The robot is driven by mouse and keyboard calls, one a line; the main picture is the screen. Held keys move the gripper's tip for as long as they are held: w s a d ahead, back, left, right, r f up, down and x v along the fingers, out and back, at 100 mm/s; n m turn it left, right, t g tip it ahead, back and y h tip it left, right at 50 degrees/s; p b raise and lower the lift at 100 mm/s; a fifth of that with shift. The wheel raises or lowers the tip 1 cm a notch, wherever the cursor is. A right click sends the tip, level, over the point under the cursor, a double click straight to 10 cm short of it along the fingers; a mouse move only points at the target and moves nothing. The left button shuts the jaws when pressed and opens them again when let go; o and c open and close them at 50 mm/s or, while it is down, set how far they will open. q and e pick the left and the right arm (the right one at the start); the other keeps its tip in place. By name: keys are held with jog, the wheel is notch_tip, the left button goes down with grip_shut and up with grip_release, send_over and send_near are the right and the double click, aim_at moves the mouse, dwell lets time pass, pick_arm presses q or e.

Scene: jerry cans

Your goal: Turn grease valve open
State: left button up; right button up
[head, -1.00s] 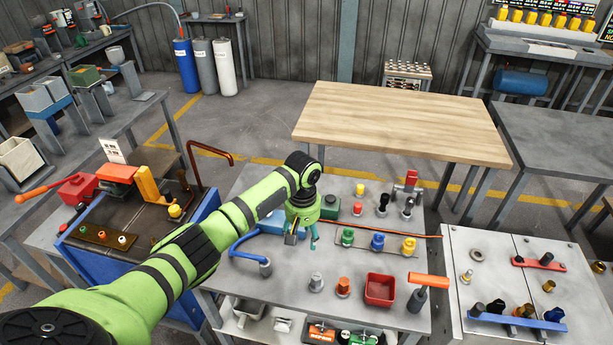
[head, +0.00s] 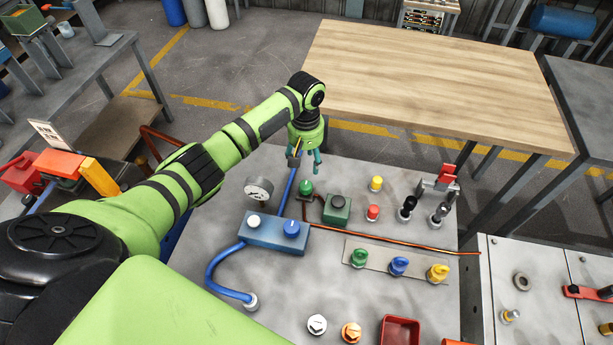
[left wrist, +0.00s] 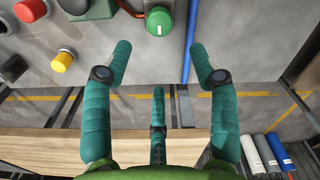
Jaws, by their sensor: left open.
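No label tells which control is the grease valve. A green round knob (head: 305,187) with a white mark stands near the panel bench's far edge. It also shows at the top of the left wrist view (left wrist: 159,21). Green (head: 359,258), blue (head: 399,267) and yellow (head: 437,273) valve handles sit in a row on a plate nearer the front. My left gripper (head: 305,160) is open and empty, just beyond the green knob in the head view. In the left wrist view its teal fingers (left wrist: 160,75) are spread, with the knob ahead, apart from them. My right gripper is not in view.
A blue box (head: 262,238) with two knobs and a gauge (head: 259,190) stand left of the green knob. A green box with a black button (head: 337,209) and yellow (head: 376,184) and red (head: 373,212) buttons stand right. A wooden table (head: 440,80) lies beyond.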

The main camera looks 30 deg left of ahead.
aim_at(306, 184)
pick_arm(q)
jog(key=f+b, duration=0.1)
jog(key=f, duration=0.1)
jog(key=s+f+b, duration=0.1)
jog(key=b, duration=0.1)
jog(key=shift+d+f, duration=0.2)
jog(key=shift+f, duration=0.25)
notch_tip(306, 184, down, 6)
jog(key=shift+w+r, duration=0.1)
jog(key=shift+w, duration=0.05)
jog(key=shift+f, duration=0.6)
jog(key=shift+w, duration=0.1)
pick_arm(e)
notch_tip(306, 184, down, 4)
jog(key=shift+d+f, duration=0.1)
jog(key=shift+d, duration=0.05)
pick_arm(q)
jog(key=c, duration=1.1)
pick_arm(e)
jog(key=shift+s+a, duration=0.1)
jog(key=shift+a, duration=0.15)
